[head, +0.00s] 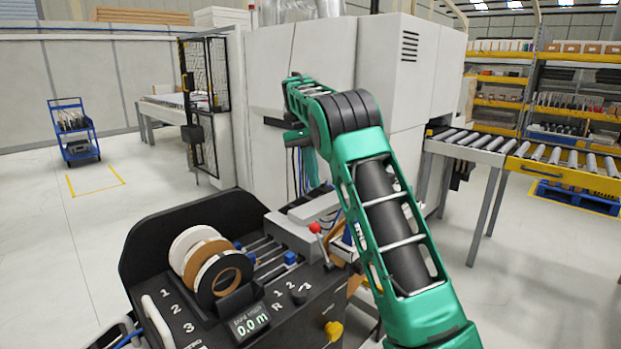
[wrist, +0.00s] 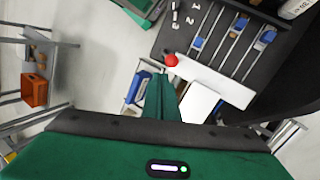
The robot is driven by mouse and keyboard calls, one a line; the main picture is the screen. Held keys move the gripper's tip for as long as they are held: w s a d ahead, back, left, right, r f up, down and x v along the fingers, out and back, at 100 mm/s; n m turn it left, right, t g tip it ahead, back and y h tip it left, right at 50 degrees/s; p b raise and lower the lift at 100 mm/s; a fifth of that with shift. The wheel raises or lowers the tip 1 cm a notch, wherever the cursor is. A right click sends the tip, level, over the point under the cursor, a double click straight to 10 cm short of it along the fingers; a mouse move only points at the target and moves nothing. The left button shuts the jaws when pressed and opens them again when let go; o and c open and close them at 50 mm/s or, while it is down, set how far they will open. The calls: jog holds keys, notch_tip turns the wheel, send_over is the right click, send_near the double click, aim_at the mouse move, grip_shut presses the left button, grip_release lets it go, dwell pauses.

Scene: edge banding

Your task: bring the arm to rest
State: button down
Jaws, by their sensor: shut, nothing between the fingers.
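My green arm (head: 385,215) rises from the lower right in the head view and bends at a dark elbow joint in front of the white machine. Its far end turns down behind the elbow, and my fingertips are not clear there. In the wrist view my gripper (wrist: 161,80) is green, points away from the camera and is shut with nothing in it. It appears in front of the bench with the red-knobbed lever (wrist: 171,60). I cannot tell the height between them.
The dark bench holds several edge-band rolls (head: 222,276), a lever with a red knob (head: 315,228) and a display reading 0.0 m (head: 250,322). The white machine (head: 300,60) stands behind. A roller conveyor (head: 480,142) is at right, a blue cart (head: 75,130) at left.

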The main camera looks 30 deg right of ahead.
jog(key=shift+w+r, duration=0.15)
jog(key=shift+r, duration=0.1)
dwell(0.4)
jog(key=s+d+r+n+t, duration=0.1)
jog(key=s+d, duration=0.1)
jog(key=s, duration=0.9)
jog(key=s+d+r+n+t, duration=0.1)
jog(key=s+d, duration=0.2)
jog(key=s, duration=0.8)
jog(key=s+a+f+n, duration=0.1)
jog(key=s+f, duration=0.3)
jog(key=s, duration=0.4)
jog(key=s+a+f+n+t, duration=0.1)
jog(key=s+a+f, duration=0.2)
jog(key=s, duration=0.5)
jog(key=s+a+f+n+t, duration=0.1)
jog(key=s+f, duration=0.5)
jog(key=s, duration=0.2)
jog(key=shift+a+y, duration=0.3)
jog(key=shift+a, duration=0.1)
jog(key=shift+s, duration=0.1)
